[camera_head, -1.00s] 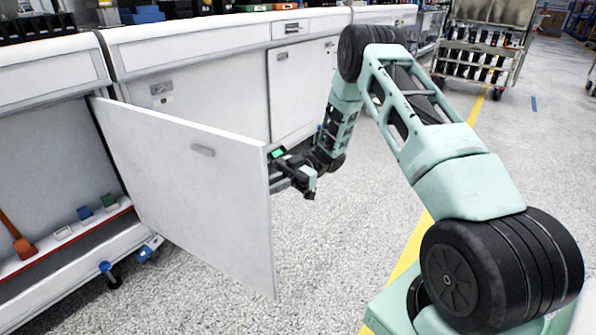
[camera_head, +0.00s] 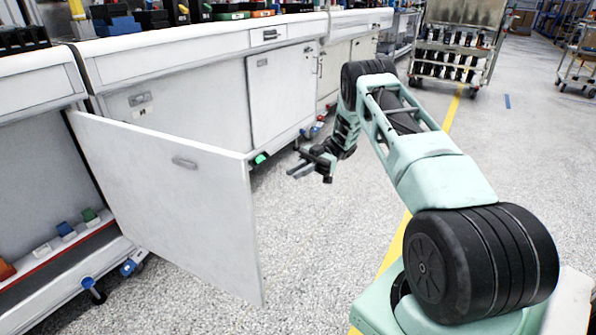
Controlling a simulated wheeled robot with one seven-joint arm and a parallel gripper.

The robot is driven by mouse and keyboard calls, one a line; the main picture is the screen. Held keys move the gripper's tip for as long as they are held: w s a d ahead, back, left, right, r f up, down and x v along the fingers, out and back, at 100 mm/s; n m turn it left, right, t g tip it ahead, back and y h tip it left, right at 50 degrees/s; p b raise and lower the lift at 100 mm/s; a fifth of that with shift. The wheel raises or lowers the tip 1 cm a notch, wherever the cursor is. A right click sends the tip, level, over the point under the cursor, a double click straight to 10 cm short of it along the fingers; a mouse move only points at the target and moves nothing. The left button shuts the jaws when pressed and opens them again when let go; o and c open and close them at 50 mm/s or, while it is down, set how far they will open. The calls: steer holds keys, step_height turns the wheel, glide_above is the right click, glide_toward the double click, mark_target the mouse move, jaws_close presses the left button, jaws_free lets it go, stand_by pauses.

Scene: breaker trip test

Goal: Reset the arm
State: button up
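My gripper (camera_head: 298,172) is in the middle of the view, at the end of my green and black arm. It is held in the air over the speckled floor, to the right of an open white cabinet door (camera_head: 170,200). A gap of floor shows between the gripper and the door's edge. Two finger tips seem to point left, with a small space between them. Nothing shows in the gripper. The door stands swung out from the cabinet, with a small grey handle (camera_head: 185,163) on its face.
Inside the open cabinet, a shelf (camera_head: 62,255) holds small blue, green and white items. A row of white workbenches (camera_head: 200,75) runs along the left and back. A wheeled rack (camera_head: 455,50) stands at the back. The floor (camera_head: 490,150) on the right is clear.

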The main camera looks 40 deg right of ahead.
stand_by(0.4)
steer(key=w+a+r+m+t+h, duration=0.4)
steer(key=w+r+m+t+h, duration=0.15)
steer(key=w+r+t, duration=0.2)
steer(key=w+a+r+m+t+h, duration=0.4)
steer(key=w+r+m+t+h, duration=0.15)
steer(key=w+h, duration=0.2)
steer(key=s+a+f+m+g+h, duration=0.1)
steer(key=s+a+m+g+h, duration=0.25)
steer(key=s, duration=1.15)
steer(key=s+a+f+m+g+h, duration=0.25)
steer(key=s+m+g, duration=0.2)
steer(key=s, duration=1.05)
steer(key=s+a+r+n+g+y, duration=0.15)
steer(key=s+a+n, duration=0.25)
steer(key=s+a, duration=0.4)
steer(key=s+a+r+n+g, duration=0.15)
steer(key=s+a+n, duration=0.3)
steer(key=a, duration=0.65)
step_height(320, 180, up, 28)
steer(key=s+p, duration=0.1)
steer(key=p, duration=2.7)
steer(key=shift+s+m, duration=0.3)
steer(key=shift+m, duration=0.05)
